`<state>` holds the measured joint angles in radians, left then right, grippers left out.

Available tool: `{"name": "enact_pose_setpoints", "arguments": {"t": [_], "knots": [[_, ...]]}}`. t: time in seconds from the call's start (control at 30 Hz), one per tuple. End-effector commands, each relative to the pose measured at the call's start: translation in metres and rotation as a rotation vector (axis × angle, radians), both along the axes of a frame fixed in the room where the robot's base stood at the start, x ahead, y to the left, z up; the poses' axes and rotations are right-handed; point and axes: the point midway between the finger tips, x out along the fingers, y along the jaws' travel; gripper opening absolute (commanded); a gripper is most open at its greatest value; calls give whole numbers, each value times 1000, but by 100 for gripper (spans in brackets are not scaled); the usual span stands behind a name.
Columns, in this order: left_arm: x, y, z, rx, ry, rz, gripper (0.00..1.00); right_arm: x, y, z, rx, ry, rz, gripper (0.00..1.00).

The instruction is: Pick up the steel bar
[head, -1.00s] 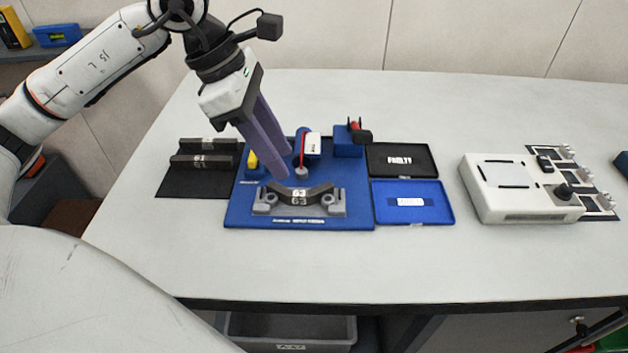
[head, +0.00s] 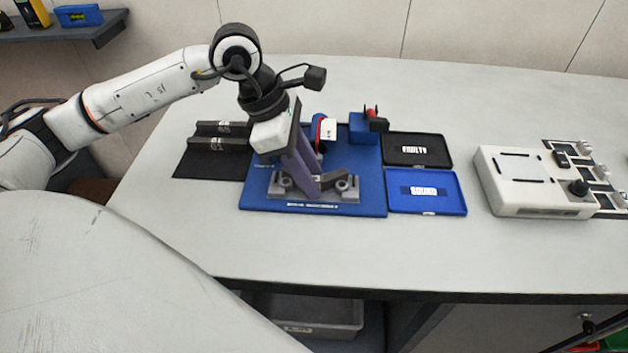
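A dark steel bar (head: 328,182) rests in a grey fixture (head: 347,194) on the blue board (head: 370,207). My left gripper (head: 306,190) points down over the bar, its purple fingers reaching the bar's middle and hiding much of it. I cannot tell whether the fingers touch the bar or how far apart they are. Two more dark bars (head: 236,144) with white markings lie at the black mat (head: 205,166) left of the board. My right gripper is not in view.
Behind the fixture stand a red, white and blue item (head: 328,128) and a blue block (head: 361,127). To the right are a black tray (head: 400,160), a blue tray (head: 440,207) and a white control box (head: 515,190). The table front is clear.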

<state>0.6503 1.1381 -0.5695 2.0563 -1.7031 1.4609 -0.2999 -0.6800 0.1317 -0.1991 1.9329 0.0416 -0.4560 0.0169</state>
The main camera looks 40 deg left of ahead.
Motion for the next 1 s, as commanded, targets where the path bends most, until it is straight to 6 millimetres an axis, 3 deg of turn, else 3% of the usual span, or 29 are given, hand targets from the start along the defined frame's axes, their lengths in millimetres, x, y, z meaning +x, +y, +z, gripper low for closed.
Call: {"name": "enact_pose_setpoints", "arguments": {"t": [0.03,0.17,0.57,1.0], "knots": [[0,0,0,0,0,0,21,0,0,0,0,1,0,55],[0,0,0,0,0,0,0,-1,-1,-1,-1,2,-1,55],[1,-1,5,-2,-5,-1,0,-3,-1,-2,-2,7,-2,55],[1,0,83,-2,-8,-1,0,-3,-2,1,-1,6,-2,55]]}}
